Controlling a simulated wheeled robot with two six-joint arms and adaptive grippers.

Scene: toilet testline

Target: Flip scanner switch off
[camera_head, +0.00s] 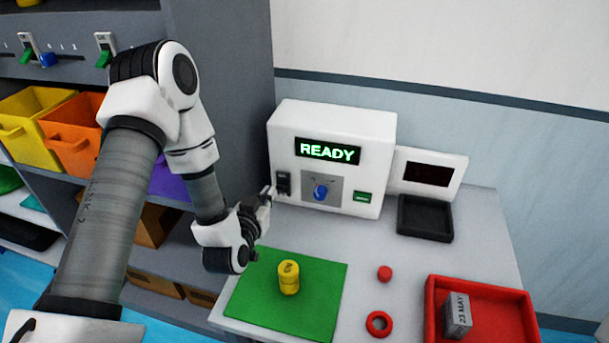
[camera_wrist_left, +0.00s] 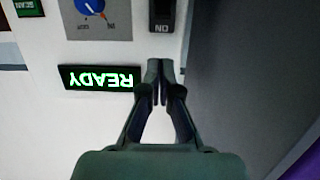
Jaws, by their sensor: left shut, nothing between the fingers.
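The scanner (camera_head: 378,128) is a white box with a lit green READY display (camera_head: 327,151). Its black switch (camera_head: 283,183) is at the left of the front face, under the display. In the left wrist view, which is upside down, the switch (camera_wrist_left: 162,14) is at the top, cut by the edge, with the letters ON on it. My left gripper (camera_head: 267,193) is shut and empty, just left of the switch. In the left wrist view its fingertips (camera_wrist_left: 161,68) are close together, below the switch in the picture; I cannot tell whether they touch the panel. My right gripper is out of view.
A blue knob (camera_head: 321,192) and green button (camera_head: 362,197) are right of the switch. A yellow cylinder (camera_head: 289,278) stands on a green mat (camera_head: 245,302). A red cap (camera_head: 384,273), red ring (camera_head: 379,323) and red tray (camera_head: 432,312) are further right. Grey shelving (camera_head: 232,60) stands left.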

